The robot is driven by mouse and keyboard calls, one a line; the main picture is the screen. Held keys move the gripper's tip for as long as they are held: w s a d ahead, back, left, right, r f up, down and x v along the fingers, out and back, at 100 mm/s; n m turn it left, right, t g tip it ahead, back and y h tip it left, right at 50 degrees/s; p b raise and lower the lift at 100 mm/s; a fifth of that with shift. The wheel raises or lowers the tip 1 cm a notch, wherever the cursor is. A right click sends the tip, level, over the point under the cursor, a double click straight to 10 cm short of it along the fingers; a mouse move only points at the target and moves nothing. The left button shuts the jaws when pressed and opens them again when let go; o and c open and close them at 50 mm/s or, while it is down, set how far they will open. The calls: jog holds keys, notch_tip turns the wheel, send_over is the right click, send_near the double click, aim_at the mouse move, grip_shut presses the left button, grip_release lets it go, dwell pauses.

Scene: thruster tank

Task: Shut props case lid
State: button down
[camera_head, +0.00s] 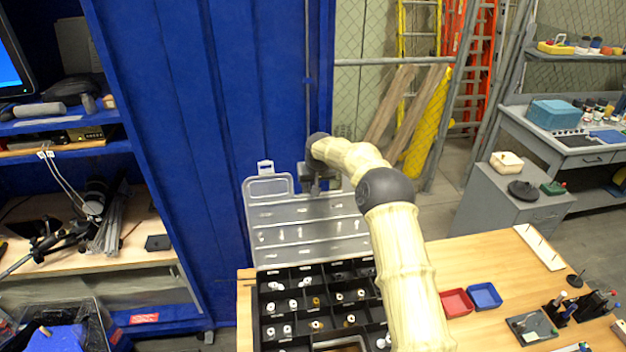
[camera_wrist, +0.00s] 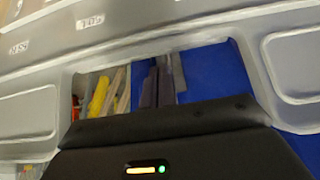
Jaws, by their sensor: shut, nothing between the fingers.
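The props case (camera_head: 262,310) stands open on the wooden table, its black compartments holding small parts. Its clear grey lid (camera_head: 300,213) stands up at the back of the case, near the blue cabinet. My gripper (camera_head: 316,186) is at the middle of the lid's top edge, its fingers pointing down and shut on nothing. In the wrist view the lid (camera_wrist: 225,35) spans the picture, with a gap in it above the dark gripper body. Whether my fingers touch the lid I cannot tell. My arm hides the right part of the lid and case.
A red tray (camera_head: 456,303) and a blue tray (camera_head: 485,296) lie right of the case. Tools and small holders stand at the table's right. A blue cabinet (camera_head: 190,150) rises close behind the lid.

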jog(key=shift+s+d+r+p, duration=0.15)
jog(key=shift+s+p, duration=0.15)
jog(key=shift+s, duration=0.25)
jog(key=shift+s+d+r+p, duration=0.1)
jog(key=shift+s+p, duration=0.2)
jog(key=shift+s, duration=0.25)
jog(key=shift+a+f+b, duration=0.1)
jog(key=shift+b, duration=0.25)
